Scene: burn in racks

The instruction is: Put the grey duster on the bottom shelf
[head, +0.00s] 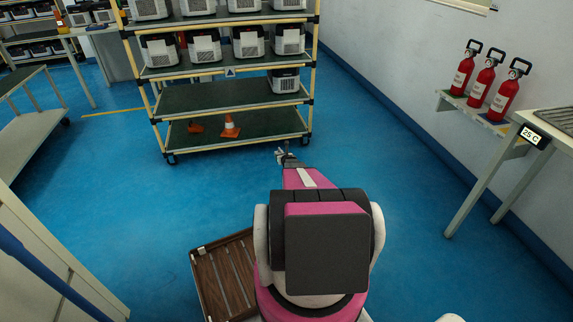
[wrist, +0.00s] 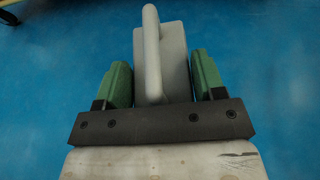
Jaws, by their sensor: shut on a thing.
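The grey duster (wrist: 175,45), a pale block with a raised handle, is between the green fingers of my gripper (wrist: 162,76) in the wrist view. My gripper is shut on it. In the head view my gripper (head: 283,154) is small, near the rack's lower right front, and the duster is hard to make out there. The bottom shelf (head: 270,126) of the rack is dark green with a yellow frame. It holds an orange cone (head: 230,127) and another orange object (head: 195,127). My gripper appears in front of this shelf, above the blue floor.
The shelf above (head: 205,96) holds one grey-white device (head: 284,80) at its right end; higher shelves hold several more. A brown slatted crate (head: 222,280) is at lower left. Red extinguishers (head: 485,80) and a table (head: 555,130) are at right. Blue floor lies open around the rack front.

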